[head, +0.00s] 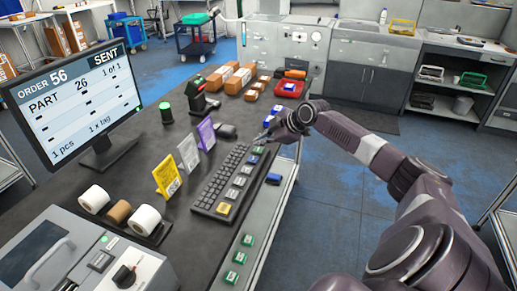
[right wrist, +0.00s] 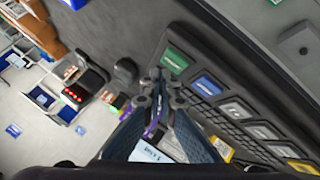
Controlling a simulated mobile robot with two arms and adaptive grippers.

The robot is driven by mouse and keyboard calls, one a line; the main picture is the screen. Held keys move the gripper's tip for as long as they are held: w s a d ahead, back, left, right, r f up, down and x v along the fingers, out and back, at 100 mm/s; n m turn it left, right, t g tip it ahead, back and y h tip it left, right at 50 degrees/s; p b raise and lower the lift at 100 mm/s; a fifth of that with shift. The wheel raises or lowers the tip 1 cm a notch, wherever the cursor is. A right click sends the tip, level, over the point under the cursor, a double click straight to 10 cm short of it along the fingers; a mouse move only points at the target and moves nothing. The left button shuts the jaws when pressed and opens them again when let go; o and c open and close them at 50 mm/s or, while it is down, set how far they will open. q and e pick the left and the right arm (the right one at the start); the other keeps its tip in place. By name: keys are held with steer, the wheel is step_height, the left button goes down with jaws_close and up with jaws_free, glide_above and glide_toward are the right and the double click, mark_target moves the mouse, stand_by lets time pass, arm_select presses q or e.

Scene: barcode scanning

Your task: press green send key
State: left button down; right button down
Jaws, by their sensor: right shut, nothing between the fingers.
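The keyboard (head: 222,182) lies on the dark bench, with a column of larger coloured keys along its right side. The green key (head: 258,150) is at the far end of that column, above a blue key (head: 253,159). In the right wrist view the green key (right wrist: 175,60) shows clear of the fingers, beside the blue key (right wrist: 207,86). My right gripper (head: 262,138) is shut and empty near the green key; whether it touches cannot be told. The monitor (head: 75,100) reads "ORDER 56", "PART 26" and "SENT". My left gripper is not in view.
Yellow, white and purple sign cards (head: 168,175) stand left of the keyboard. A scanner on a stand (head: 197,97), boxes (head: 237,80) and a red bin (head: 290,88) are farther back. Label rolls (head: 120,211) and a printer (head: 70,255) are at the near left. Green blocks (head: 240,257) lie at the right edge.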

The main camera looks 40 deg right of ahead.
mark_target(260, 150)
step_height(260, 150, up, 5)
steer(key=p, duration=0.4)
stand_by(0.5)
steer(key=shift+s+f, duration=0.1)
stand_by(0.5)
